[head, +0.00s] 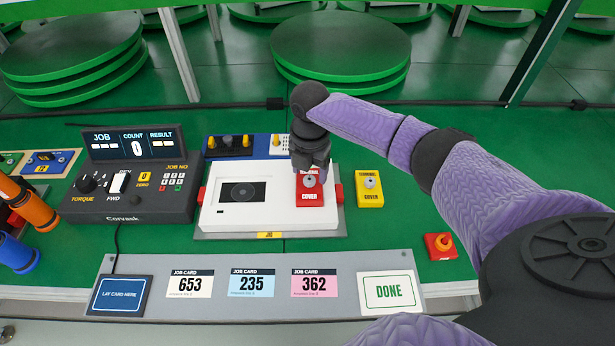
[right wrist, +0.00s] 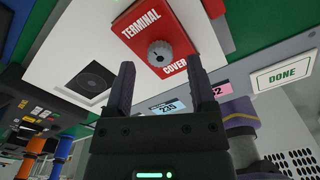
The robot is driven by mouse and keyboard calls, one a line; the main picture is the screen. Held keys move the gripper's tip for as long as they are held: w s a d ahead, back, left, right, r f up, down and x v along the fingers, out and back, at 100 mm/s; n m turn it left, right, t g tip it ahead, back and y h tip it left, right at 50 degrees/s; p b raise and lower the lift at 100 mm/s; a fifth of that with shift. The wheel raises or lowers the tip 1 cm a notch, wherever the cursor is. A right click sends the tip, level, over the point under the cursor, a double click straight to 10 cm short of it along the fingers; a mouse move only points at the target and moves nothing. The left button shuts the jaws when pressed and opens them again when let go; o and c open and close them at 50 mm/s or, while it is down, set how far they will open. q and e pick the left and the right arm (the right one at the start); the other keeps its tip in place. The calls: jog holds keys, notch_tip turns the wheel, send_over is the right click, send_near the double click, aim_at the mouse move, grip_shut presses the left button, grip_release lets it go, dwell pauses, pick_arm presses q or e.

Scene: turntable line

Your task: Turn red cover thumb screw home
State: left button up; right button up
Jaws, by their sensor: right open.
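The red terminal cover (head: 316,199) lies on the right part of the white unit (head: 222,217). Its grey knurled thumb screw (head: 310,181) stands in the middle of the cover. My right gripper (head: 310,163) is just behind and above the screw in the head view. In the right wrist view the cover (right wrist: 145,30) and screw (right wrist: 160,53) show ahead of the two dark fingers (right wrist: 162,85). The fingers are apart with nothing between them, and the screw appears beyond their tips. Whether the screw is fully seated cannot be told. My left gripper is not in view.
A yellow cover (head: 370,195) with its own screw lies right of the unit. A torque controller (head: 130,190) stands left. Job cards (head: 252,283) and a DONE pad (head: 390,292) lie on the front strip. A red button box (head: 440,246) sits at right.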

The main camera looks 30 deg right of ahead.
jog(key=shift+f, duration=0.85)
jog(key=c, duration=0.5)
grip_shut()
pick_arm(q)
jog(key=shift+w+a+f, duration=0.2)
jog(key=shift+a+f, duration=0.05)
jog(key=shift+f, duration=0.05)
